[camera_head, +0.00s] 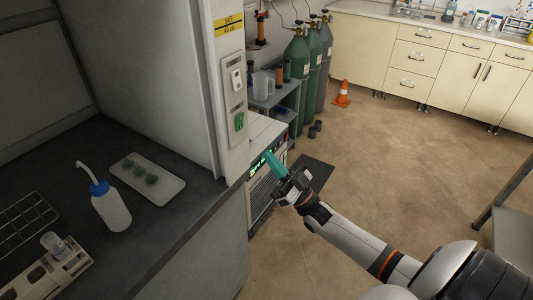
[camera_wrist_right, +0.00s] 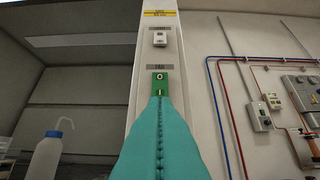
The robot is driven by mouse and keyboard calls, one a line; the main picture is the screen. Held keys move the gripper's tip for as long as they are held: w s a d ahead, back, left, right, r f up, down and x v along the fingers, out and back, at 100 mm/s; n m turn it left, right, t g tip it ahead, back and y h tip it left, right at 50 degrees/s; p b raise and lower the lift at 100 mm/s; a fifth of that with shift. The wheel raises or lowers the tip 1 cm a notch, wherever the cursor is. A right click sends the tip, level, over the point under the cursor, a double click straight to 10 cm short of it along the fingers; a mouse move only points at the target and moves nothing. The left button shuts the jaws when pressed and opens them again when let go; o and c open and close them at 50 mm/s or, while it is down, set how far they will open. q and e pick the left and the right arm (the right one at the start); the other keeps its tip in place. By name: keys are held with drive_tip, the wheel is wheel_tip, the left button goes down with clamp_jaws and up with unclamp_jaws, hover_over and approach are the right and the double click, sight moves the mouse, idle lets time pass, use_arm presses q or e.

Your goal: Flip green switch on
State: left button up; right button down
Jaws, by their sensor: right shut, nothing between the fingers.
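The green switch (camera_head: 239,122) is on a pale panel on the front post of the fume hood. In the right wrist view the green switch (camera_wrist_right: 160,78) shows straight ahead, with its lower part hidden behind my fingertips. My right gripper (camera_head: 268,157) has teal fingers, shut with nothing between them. In the head view its tips are below and to the right of the switch. In the right wrist view the shut fingers (camera_wrist_right: 160,105) point at the switch; I cannot tell whether they touch it. My left gripper is not in view.
A white switch (camera_head: 237,79) sits above the green one on the same post. A wash bottle (camera_head: 111,208) and a tray (camera_head: 172,187) with green items stand on the dark bench. Gas cylinders (camera_head: 298,80) and an orange cone (camera_head: 342,93) are behind.

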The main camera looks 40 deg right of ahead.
drive_tip(key=b+v, duration=0.1)
drive_tip(key=v, duration=0.4)
drive_tip(key=shift+w+a+f, duration=0.1)
drive_tip(key=shift+w+f, duration=0.05)
drive_tip(key=shift+f, duration=0.1)
drive_tip(key=shift+f, duration=0.1)
